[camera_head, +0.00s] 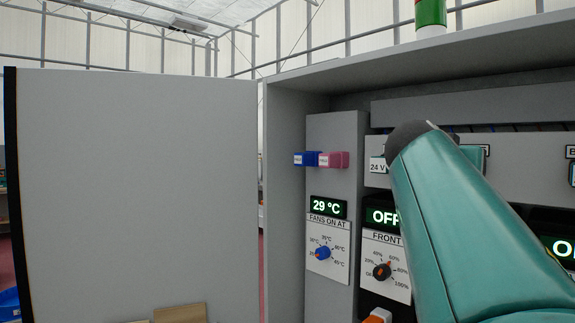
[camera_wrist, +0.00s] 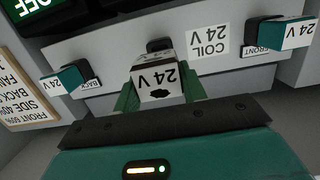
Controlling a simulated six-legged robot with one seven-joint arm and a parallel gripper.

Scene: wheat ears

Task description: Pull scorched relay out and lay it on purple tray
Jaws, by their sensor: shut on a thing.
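The scorched relay (camera_wrist: 157,82) shows in the wrist view as a block with a white face, "24 V" printed upside down, and a black burn mark. My gripper (camera_wrist: 160,90) is shut on it, one green finger on each side. A dark socket (camera_wrist: 158,45) shows just behind the relay; I cannot tell whether the relay is still seated in it. In the head view my teal arm covers the gripper and the relay. I see no purple tray in either view.
Teal 24 V relays flank mine, one left (camera_wrist: 67,78) and one right (camera_wrist: 283,32). The grey cabinet door (camera_head: 135,190) stands open at left. A blue block (camera_head: 306,159) and a pink block (camera_head: 335,160) stick out from the cabinet's side panel above a fan dial (camera_head: 323,253).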

